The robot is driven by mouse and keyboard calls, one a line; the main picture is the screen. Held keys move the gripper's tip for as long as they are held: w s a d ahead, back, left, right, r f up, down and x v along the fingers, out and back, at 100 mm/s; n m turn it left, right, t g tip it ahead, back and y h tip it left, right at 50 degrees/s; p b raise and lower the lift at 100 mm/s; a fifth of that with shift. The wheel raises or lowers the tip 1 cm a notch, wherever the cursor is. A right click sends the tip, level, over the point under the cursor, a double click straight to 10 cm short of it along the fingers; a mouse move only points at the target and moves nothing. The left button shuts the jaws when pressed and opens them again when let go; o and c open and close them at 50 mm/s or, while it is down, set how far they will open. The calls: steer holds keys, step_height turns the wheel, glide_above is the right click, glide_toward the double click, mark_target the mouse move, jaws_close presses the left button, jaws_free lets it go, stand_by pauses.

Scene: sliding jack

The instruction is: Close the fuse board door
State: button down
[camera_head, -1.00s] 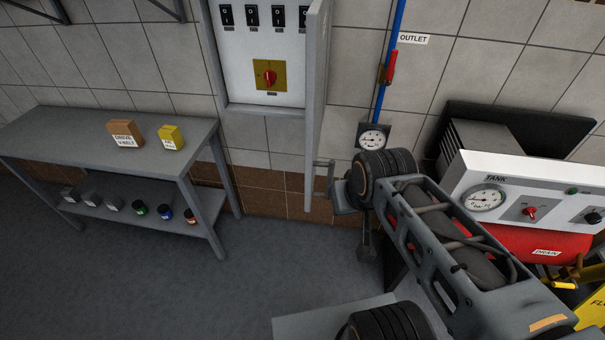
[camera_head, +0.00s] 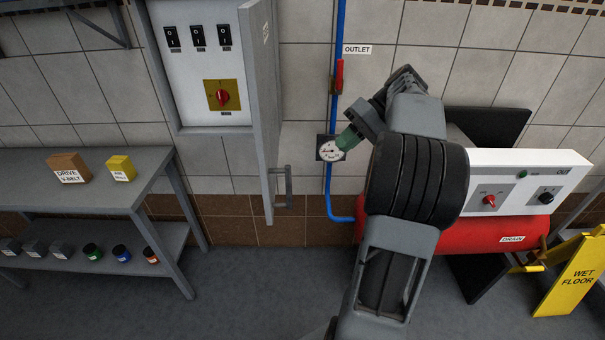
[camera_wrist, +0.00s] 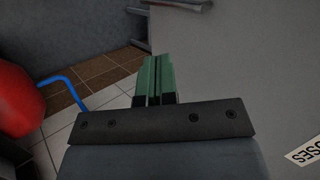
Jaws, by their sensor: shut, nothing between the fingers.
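The fuse board (camera_head: 205,128) is a grey wall cabinet with black switches and a red rotary knob. Its grey door (camera_head: 258,110) stands wide open, sticking out from the cabinet's right side. A bar handle (camera_head: 283,190) is low on its outer face. My gripper (camera_head: 347,138), with green fingers, is to the right of the door, apart from the handle in the picture. In the wrist view the green fingers (camera_wrist: 155,78) are together and empty. The door's grey face (camera_wrist: 225,60) fills the right side, with a partly cut label; the handle (camera_wrist: 182,4) shows at the top edge.
A blue pipe (camera_head: 333,120) with a red valve and a gauge runs down the wall right of the door. A red tank (camera_head: 470,235) and a yellow wet-floor sign (camera_head: 575,275) stand at right. A grey bench (camera_head: 100,195) with boxes and jars is at left.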

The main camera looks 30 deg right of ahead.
steer(key=a+r+p+x, duration=0.1)
steer(key=a+r+x, duration=0.1)
steer(key=x, duration=1)
steer(key=shift+w+p, duration=0.15)
steer(key=shift+p, duration=0.15)
